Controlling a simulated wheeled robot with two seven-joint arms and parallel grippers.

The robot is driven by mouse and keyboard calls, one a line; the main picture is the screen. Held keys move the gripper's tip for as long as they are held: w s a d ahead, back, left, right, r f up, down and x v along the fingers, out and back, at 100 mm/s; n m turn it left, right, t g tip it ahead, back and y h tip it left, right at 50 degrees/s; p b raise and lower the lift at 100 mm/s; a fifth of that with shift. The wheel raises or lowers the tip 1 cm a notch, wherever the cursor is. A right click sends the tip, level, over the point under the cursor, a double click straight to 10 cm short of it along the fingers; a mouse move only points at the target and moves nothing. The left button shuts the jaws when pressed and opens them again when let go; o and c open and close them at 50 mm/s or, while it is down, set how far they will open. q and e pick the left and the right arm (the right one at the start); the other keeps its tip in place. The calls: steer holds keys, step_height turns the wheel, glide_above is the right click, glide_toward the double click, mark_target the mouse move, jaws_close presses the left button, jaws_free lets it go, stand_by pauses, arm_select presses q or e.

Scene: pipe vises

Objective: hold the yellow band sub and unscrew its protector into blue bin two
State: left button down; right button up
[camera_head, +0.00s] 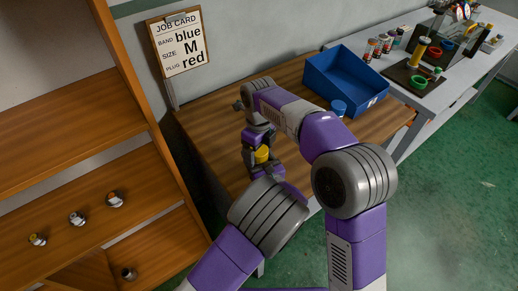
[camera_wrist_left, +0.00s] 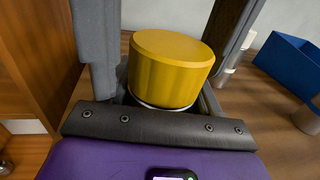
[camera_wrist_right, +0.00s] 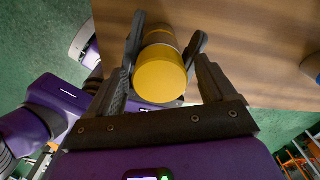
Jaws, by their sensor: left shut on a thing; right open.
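The yellow protector (camera_head: 262,154) shows as a small yellow cap above the table in the head view. In the left wrist view the yellow protector (camera_wrist_left: 170,65) is large, with a silver edge under it. My left gripper (camera_wrist_left: 165,45) is shut on the sub below, whose body is mostly hidden. In the right wrist view the protector (camera_wrist_right: 160,75) lies between the fingers of my right gripper (camera_wrist_right: 165,50), which is open, with gaps at its sides. Part of the sub's greyish body (camera_wrist_right: 160,36) shows beyond it. The blue bin (camera_head: 345,78) stands on the table's far right part.
A blue-topped round object (camera_head: 338,107) stands at the bin's front. A job card (camera_head: 179,44) reads blue, M, red. Wooden shelves (camera_head: 90,130) at left hold several small fittings. A grey bench (camera_head: 430,96) at right holds bottles and a rack. Bare wood (camera_head: 205,120) lies left of my arms.

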steer(key=shift+r, duration=2.3)
arm_select(q)
steer(key=shift+c, duration=0.7)
jaws_free()
steer(key=shift+s, duration=0.1)
